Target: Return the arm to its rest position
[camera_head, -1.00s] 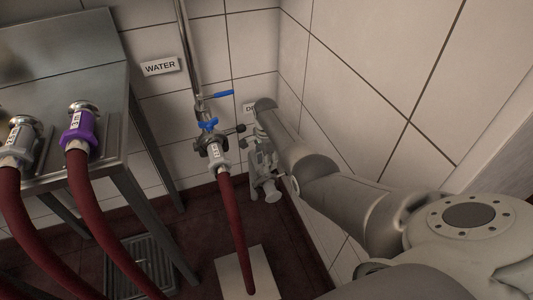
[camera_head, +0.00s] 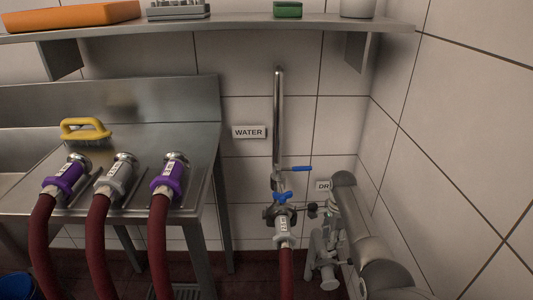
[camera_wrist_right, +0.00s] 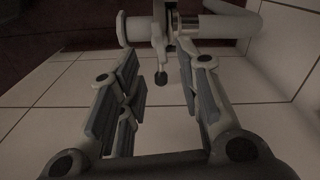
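My right arm (camera_head: 362,235) comes in from the lower right of the head view and reaches up beside the right wall, near the drain sign. My right gripper (camera_wrist_right: 160,82) shows in the wrist view with its two fingers apart and nothing clasped between them. In the head view the forearm partly hides the gripper and the pale fitting there. My left gripper is not in view.
A water valve (camera_head: 284,210) with blue handles and a red hose (camera_head: 287,272) stands left of the arm. A steel counter (camera_head: 190,140) holds several hose couplings and a yellow brush (camera_head: 85,130). A shelf (camera_head: 230,25) runs above. The right wall (camera_head: 450,120) is close.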

